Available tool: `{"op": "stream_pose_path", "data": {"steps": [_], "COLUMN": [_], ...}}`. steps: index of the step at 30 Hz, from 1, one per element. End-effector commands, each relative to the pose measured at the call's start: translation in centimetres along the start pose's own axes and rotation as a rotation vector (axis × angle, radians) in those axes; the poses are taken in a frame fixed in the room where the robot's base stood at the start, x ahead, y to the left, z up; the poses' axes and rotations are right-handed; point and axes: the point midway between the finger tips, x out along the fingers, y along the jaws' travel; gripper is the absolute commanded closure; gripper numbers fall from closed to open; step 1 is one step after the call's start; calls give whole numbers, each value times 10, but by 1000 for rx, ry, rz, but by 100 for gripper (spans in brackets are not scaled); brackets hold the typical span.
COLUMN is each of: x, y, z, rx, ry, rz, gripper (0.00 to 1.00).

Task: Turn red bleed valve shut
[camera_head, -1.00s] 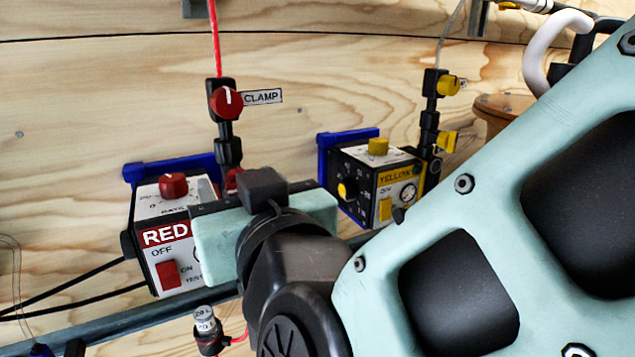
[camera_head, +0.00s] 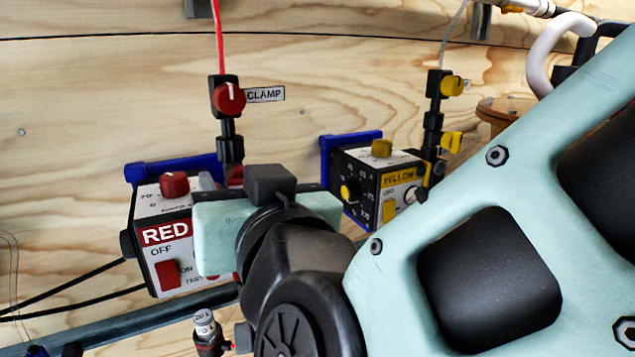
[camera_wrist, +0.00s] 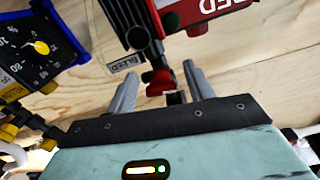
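The red bleed valve (camera_wrist: 158,84) shows in the wrist view, with the white BLEED label (camera_wrist: 128,63) beside it. My gripper (camera_wrist: 160,72) is open, with one grey finger on each side of the red knob. I cannot tell whether either finger touches it. In the head view, the back of my gripper (camera_head: 268,215) is in front of the RED box (camera_head: 165,235) and hides the fingers. A bit of red (camera_head: 235,173) shows just above my gripper there; I cannot tell if it is the bleed valve.
A red CLAMP valve (camera_head: 229,98) sits above on the same red line. The YELLOW box (camera_head: 365,185) with yellow knobs stands to the right. A small grey-capped fitting (camera_head: 206,325) is below my gripper. The plywood wall (camera_head: 90,90) is close behind.

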Motion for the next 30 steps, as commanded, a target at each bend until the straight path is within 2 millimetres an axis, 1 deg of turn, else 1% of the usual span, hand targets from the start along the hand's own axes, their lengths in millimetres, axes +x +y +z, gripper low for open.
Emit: {"op": "stream_pose_path", "data": {"steps": [7, 11, 14, 24, 27, 30], "x": [-3, -18, -37, -117, -139, -154], "y": [0, -1, -1, 0, -1, 0], "z": [0, 0, 0, 0, 1, 4], "rx": [0, 0, 1, 1, 3, 4], "ry": [1, -1, 0, 2, 2, 4], "rz": [-1, -3, -4, -5, -5, -3], "gripper": [47, 47, 47, 47, 47, 47]}}
